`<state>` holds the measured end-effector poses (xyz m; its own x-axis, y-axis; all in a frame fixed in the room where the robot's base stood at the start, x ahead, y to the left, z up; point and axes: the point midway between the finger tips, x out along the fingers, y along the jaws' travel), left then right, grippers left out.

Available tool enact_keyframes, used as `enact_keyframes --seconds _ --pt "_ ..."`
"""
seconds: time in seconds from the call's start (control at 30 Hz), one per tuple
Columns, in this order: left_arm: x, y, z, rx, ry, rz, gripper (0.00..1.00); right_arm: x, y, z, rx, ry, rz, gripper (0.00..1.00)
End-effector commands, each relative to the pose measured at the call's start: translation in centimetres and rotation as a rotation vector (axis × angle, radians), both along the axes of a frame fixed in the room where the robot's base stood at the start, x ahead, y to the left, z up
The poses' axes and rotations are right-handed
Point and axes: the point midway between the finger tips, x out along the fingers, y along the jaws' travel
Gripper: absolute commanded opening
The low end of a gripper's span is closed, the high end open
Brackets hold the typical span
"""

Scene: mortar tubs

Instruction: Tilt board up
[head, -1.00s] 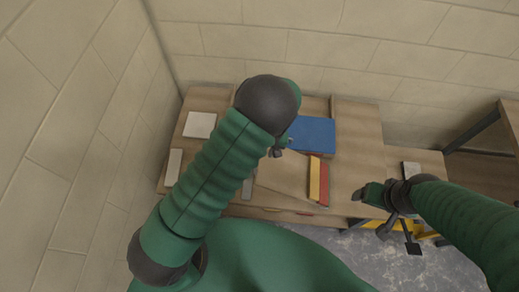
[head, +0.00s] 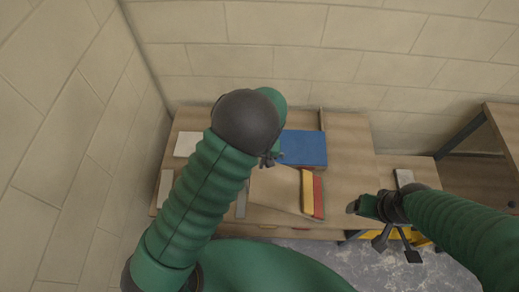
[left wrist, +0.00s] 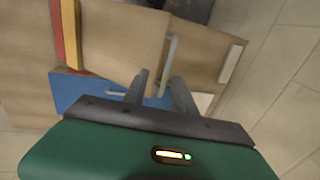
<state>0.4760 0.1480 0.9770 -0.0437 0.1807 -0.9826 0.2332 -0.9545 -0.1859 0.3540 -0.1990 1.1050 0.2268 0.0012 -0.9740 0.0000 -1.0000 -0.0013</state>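A flat light-brown board (head: 275,188) lies on the wooden bench, just right of my left arm in the head view. It also shows in the left wrist view (left wrist: 120,38). My left gripper (head: 268,160) is above the bench, near the board's far left corner and the blue panel. In the left wrist view its two fingers (left wrist: 158,82) are apart with nothing between them. A grey bent bar (left wrist: 169,52) lies beyond the fingertips. My right gripper (head: 359,206) is over the bench's right part; its fingers are too small to judge. My left arm hides part of the bench.
A blue panel (head: 304,148) lies behind the board. A yellow strip (head: 307,190) and a red strip (head: 318,196) lie along its right side. A white tile (head: 187,144) lies at left. Block walls (head: 300,60) close the back and left. Bare bench (head: 348,165) shows at right.

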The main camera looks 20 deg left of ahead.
Motion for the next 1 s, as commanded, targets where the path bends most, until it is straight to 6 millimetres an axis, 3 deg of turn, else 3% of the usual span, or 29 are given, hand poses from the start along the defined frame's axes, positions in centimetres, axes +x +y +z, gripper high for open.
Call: enact_keyframes --seconds 0.2,0.43,0.6,1.0 --pt "0.5 -1.2 6.3 -0.005 -0.006 0.0 0.33 0.0 0.0 -1.2 0.0 0.0 0.0 0.77" --pt "0.7 -2.0 11.3 -0.004 -0.003 0.0 0.33 0.0 0.0 -1.7 0.0 0.0 0.0 0.77" --pt "0.7 -2.2 12.4 -0.002 0.0 0.0 0.33 0.0 0.0 -1.8 0.0 0.0 0.0 0.77" --pt "0.7 -2.1 12.4 -0.003 0.0 0.0 0.33 0.0 0.0 -1.8 0.0 0.0 0.0 0.77"
